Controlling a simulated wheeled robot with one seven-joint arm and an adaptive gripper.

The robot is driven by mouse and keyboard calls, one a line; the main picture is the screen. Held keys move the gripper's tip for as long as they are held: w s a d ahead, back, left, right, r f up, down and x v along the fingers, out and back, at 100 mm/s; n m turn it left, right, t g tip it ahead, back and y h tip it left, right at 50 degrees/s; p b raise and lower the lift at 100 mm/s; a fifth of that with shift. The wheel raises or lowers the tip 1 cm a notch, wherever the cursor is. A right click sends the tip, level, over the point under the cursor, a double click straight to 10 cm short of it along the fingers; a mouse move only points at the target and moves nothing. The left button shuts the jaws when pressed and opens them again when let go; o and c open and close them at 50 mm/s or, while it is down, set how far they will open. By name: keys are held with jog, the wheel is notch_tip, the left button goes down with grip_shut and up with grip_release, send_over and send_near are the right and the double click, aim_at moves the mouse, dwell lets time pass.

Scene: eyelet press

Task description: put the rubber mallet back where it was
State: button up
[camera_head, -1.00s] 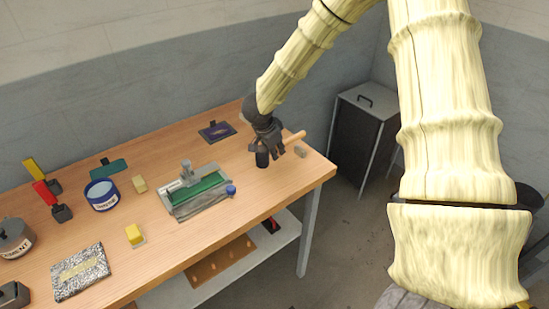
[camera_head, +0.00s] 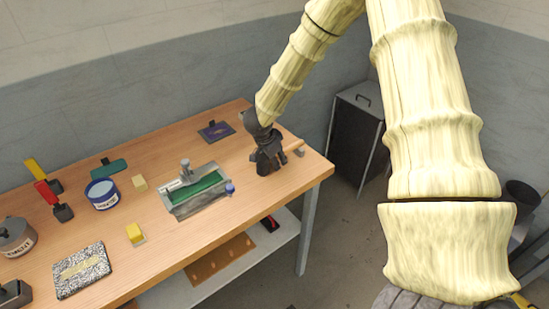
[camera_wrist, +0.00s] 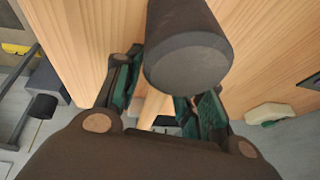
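The rubber mallet lies near the right end of the bench. Its dark cylindrical head (camera_wrist: 190,55) fills the upper middle of the wrist view. Its pale wooden handle (camera_wrist: 152,108) runs back from the head between my fingers. In the head view my gripper (camera_head: 268,162) is down at the bench and hides most of the mallet; the handle's end (camera_head: 296,145) sticks out to its right. In the wrist view my gripper (camera_wrist: 165,100) has its green-padded fingers apart, one on each side of the handle, with a gap visible.
A green-bedded press fixture (camera_head: 195,190) stands left of my gripper, with a blue knob on its near corner. A dark plate (camera_head: 216,131) lies behind. Tins, yellow blocks and a speckled pad (camera_head: 82,270) are farther left. A dark cabinet (camera_head: 357,130) stands beyond the bench's right end.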

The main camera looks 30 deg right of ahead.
jog(key=shift+r, duration=0.1)
jog(key=b+v, duration=0.1)
jog(key=v, duration=1.1)
jog(key=shift+s+b, duration=0.1)
jog(key=shift+b, duration=0.2)
